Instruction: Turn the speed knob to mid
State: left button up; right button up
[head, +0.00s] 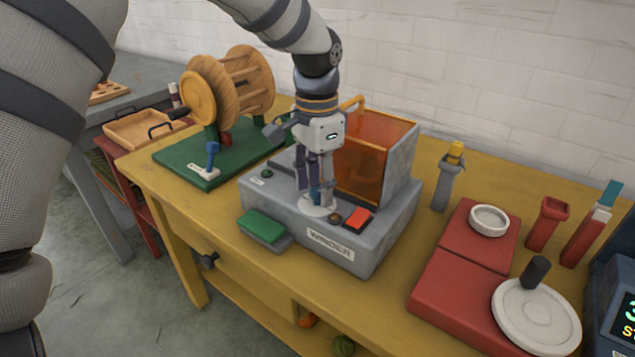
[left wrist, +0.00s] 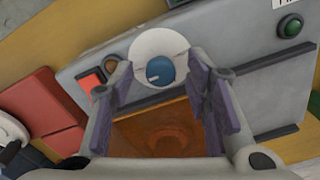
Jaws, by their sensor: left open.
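The speed knob (left wrist: 160,71) is a blue knob with a light pointer line, on a white round dial (left wrist: 157,45) on top of the grey winder (head: 379,242). In the left wrist view the pointer line lies nearly level, pointing left. My left gripper (head: 313,188) is above the dial, fingers pointing down. Its two purple-padded fingers are open, with the knob showing just beyond and between the tips. Whether a finger touches the knob I cannot tell. In the head view the knob (head: 315,194) is partly hidden by the fingers. My right gripper is not in view.
A red switch (head: 358,218) sits beside the dial. An orange clear cover (head: 374,157) stands right behind my gripper. A green base with a wooden reel (head: 250,80) is at left. A red scale-like device (head: 460,290) and a grey post (head: 445,185) are at right.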

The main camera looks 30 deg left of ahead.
pick_arm(q)
jog(key=shift+c, duration=0.4)
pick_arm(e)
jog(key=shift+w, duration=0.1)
pick_arm(q)
grip_shut()
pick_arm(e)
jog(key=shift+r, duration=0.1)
